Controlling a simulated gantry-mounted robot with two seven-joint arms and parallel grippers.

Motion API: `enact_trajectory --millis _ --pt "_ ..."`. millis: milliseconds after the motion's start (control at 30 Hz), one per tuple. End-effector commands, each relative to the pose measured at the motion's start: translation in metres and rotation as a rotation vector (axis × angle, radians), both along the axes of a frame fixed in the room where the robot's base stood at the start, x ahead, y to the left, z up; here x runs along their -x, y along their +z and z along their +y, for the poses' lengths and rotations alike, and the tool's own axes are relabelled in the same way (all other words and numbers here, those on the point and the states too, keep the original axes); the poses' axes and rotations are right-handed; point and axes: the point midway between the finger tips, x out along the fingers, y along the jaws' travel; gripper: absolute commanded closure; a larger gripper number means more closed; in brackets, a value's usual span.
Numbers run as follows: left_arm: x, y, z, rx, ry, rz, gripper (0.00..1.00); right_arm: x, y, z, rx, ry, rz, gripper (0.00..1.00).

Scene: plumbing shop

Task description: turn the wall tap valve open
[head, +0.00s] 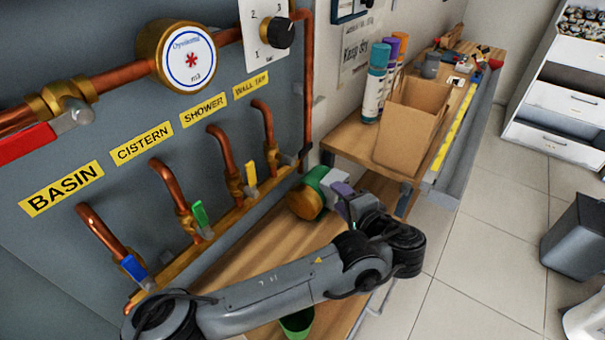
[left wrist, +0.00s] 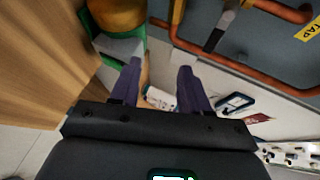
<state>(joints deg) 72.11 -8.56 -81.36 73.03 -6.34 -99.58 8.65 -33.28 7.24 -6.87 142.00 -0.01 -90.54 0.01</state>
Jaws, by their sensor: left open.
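The yellow WALL TAP label (head: 250,86) is on the grey panel, above the rightmost copper branch pipe. The wall tap valve (head: 272,157) sits at that pipe's lower end, with a dark lever (head: 299,158) pointing right. A dark lever also shows in the left wrist view (left wrist: 222,28), beyond the fingers and right of them, near a label reading TAP. My left gripper (head: 344,192) is open, with purple fingers, right of and below the valve. In the left wrist view the gap between its fingers (left wrist: 160,70) is empty. My right gripper is out of view.
A brass, green and white object (head: 310,194) is close beside the left fingers. Blue, green and yellow levers are on the other branch valves. A green cup (head: 297,322) is below my arm.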

Motion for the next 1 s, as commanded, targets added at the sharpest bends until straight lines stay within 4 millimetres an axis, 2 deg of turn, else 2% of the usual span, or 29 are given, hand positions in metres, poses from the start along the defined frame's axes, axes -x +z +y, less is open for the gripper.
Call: enact_trajectory --millis 33,233,400,567,1000 --pt "-0.012 -0.004 0.004 -0.046 0.022 -0.065 0.54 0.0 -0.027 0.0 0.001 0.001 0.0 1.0" --pt "-0.039 0.026 0.02 -0.166 0.092 -0.23 0.54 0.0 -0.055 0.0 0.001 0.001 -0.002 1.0" --pt "-0.049 0.04 0.028 -0.202 0.12 -0.286 0.54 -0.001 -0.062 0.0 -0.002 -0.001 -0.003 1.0" --pt "-0.062 0.043 0.035 -0.206 0.125 -0.291 0.54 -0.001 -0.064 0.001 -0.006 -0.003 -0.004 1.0" --pt "-0.122 0.042 0.066 -0.205 0.123 -0.29 0.54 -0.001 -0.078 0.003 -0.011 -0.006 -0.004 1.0"
